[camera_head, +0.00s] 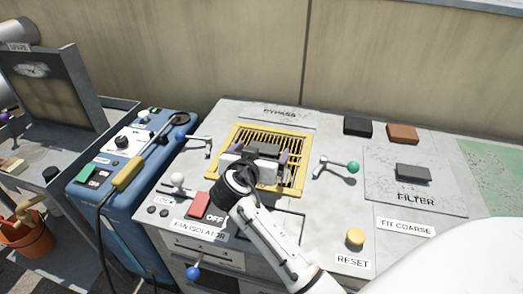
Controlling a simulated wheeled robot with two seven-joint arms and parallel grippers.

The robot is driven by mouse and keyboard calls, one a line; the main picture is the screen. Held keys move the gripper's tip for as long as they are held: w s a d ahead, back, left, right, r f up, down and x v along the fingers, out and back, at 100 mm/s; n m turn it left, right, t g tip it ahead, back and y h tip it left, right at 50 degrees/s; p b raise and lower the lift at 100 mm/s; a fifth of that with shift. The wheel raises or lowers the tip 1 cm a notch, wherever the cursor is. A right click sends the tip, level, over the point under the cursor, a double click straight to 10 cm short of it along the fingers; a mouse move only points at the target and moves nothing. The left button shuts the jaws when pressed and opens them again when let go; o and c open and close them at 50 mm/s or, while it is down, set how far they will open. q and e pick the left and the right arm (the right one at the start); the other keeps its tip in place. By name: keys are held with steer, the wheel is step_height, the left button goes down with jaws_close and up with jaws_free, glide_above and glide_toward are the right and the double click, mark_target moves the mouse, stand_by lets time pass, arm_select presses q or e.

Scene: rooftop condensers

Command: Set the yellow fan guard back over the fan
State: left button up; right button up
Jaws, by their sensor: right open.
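The yellow fan guard (296,160) is a square frame with dark slots between its bars. It lies on the grey top of the condenser unit, below the BYPASS label. No fan shows; whatever is under the guard is hidden. My right gripper (254,156) is over the middle of the guard with its jaws open, one finger toward each side. It covers the guard's centre and lower left. I cannot tell whether the fingers touch the guard. My left gripper is not in view.
A green-knobbed lever (352,167) stands right of the guard, a blue-knobbed lever (182,137) to its left. A red OFF switch (199,204) and yellow RESET button (355,237) are in front. A blue machine (130,160) with a cabled probe stands left. Dark (358,126) and brown (403,133) blocks lie behind.

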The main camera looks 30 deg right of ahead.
step_height(320, 180, up, 10)
steer(key=shift+f+p, duration=0.25)
steer(key=shift+p, duration=0.45)
steer(key=shift+r, duration=0.35)
